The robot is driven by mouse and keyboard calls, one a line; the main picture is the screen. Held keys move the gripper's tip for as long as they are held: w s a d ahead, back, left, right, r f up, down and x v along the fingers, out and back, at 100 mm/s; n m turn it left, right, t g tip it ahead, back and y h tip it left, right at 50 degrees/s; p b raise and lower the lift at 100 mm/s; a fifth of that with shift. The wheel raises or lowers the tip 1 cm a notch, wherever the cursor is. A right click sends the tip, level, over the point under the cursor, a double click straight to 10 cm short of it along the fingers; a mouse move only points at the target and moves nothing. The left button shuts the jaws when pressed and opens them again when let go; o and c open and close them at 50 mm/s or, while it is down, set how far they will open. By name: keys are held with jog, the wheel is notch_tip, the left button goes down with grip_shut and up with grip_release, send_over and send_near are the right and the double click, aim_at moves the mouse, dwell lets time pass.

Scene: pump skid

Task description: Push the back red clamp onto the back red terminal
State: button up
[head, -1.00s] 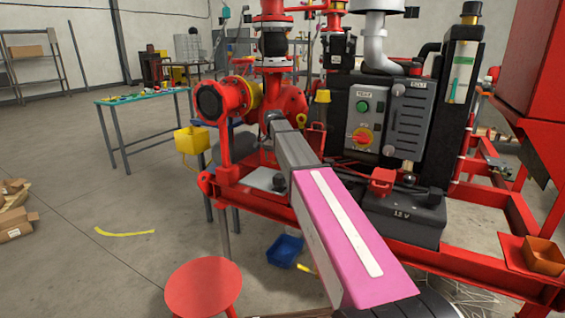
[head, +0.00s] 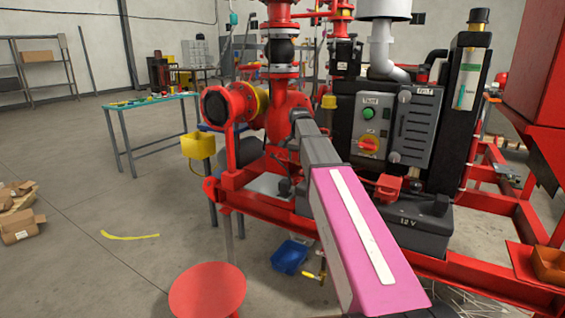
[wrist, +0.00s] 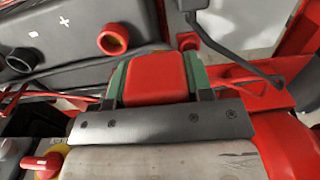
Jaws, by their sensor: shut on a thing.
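The red clamp (wrist: 155,78) is a blocky red piece in the middle of the wrist view. My gripper (wrist: 157,68) is shut on it, with a green-sided finger along each side. A red-ringed terminal (wrist: 113,38) stands on the dark battery top in the wrist view, up and left of the clamp and apart from it in the picture. In the head view the black 12 V battery (head: 420,232) sits below the control panel. A red block (head: 387,188) shows at its top; I cannot tell if that is the held clamp. My arm hides much of the gripper area there.
A black-ringed post (wrist: 22,60) is on the battery at the wrist view's left. The control panel (head: 385,130) with its red knob (head: 368,145) is close by. Cables (wrist: 215,50) run beside the clamp. Red pipework (head: 285,110) and the skid frame (head: 480,275) surround the place.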

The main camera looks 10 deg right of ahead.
jog(key=s+d+r, duration=0.2)
jog(key=s+d, duration=0.2)
jog(key=d, duration=0.2)
jog(key=shift+w+a+f, duration=0.1)
jog(key=shift+w+f, duration=0.05)
jog(key=shift+f, duration=1.2)
jog(key=shift+w+f, duration=0.1)
jog(key=shift+f, duration=1.2)
jog(key=shift+f, duration=1.7)
jog(key=o, duration=1.2)
jog(key=shift+c, duration=0.2)
jog(key=shift+r, duration=0.1)
notch_tip(320, 180, up, 11)
